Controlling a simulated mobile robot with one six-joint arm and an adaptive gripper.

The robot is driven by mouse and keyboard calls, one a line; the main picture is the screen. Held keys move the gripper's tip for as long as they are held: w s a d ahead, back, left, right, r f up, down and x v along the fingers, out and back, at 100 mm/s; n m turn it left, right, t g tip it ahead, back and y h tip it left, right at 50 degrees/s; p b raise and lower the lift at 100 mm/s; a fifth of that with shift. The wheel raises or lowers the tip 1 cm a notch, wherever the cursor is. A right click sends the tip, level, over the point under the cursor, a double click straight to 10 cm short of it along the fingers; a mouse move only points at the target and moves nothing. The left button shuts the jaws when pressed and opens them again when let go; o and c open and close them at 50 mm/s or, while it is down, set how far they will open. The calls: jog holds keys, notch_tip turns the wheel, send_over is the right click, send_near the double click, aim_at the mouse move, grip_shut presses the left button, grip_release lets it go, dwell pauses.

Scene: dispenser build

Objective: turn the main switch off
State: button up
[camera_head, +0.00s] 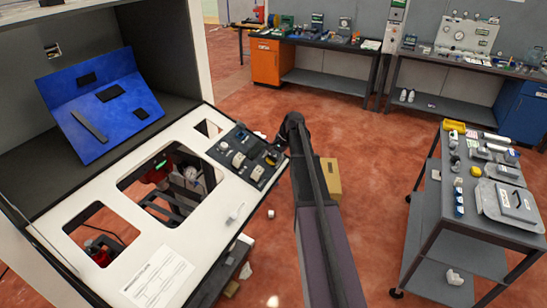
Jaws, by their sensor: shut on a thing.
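The black control panel (232,151) is set into the right end of the white dispenser top and carries several light knobs and switches. My arm reaches up from the bottom of the picture and bends down to the panel. My gripper (271,157) is small and dark at the panel's right end. It is shut on what looks like the main switch there, but the fingers largely hide it. The switch's position cannot be read.
The white dispenser top (75,205) has several cut-outs and a paper sheet (157,279). A blue folded panel (100,105) stands behind. A grey cart (433,200) with parts stands at right. Workbenches line the back wall. A cardboard box (330,178) stands beyond my arm.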

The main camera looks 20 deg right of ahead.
jog(key=shift+n, duration=0.9)
jog(key=o, duration=1.1)
